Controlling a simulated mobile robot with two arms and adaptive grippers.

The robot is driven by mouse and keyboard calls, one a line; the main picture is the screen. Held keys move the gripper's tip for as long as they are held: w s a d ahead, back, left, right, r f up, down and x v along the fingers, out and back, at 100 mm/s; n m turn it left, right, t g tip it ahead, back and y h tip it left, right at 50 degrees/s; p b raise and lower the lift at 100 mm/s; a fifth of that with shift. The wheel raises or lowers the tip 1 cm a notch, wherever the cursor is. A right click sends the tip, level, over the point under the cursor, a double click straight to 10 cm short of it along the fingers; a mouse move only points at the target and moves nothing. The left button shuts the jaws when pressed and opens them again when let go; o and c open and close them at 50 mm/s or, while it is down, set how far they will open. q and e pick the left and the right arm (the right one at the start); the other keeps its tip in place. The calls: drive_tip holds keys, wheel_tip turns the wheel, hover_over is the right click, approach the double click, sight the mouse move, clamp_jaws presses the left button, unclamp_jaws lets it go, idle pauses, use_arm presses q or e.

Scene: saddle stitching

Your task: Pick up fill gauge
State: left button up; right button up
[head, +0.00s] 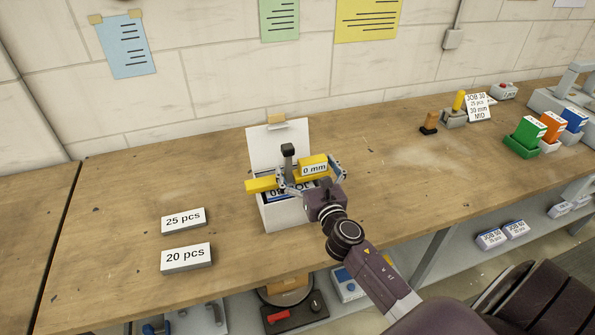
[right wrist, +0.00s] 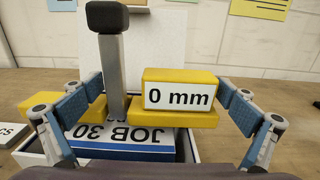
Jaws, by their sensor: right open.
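The fill gauge is a grey post with a black knob (head: 288,150), a yellow crossbar and a yellow block labelled "0 mm" (head: 314,169). It also shows in the right wrist view (right wrist: 112,75), standing upright at an open white box (head: 286,216). The yellow bar lies across the box top. Inside the box is a blue and white pack marked "JOB 30" (right wrist: 112,138). My right gripper (head: 311,174) is open over the box, with one finger on each side of the post and block. Whether a finger touches the gauge cannot be told. My left gripper is out of view.
Blocks marked "25 pcs" (head: 183,221) and "20 pcs" (head: 187,258) lie left of the box. The box's lid (head: 278,143) stands up behind. A "JOB 30" card (head: 478,106) and coloured boxes (head: 530,132) stand at right. The table between is clear.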

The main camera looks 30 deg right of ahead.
drive_tip(key=c, duration=1.5)
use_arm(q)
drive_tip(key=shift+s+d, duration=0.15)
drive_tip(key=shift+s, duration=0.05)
use_arm(e)
drive_tip(key=shift+r, duration=0.15)
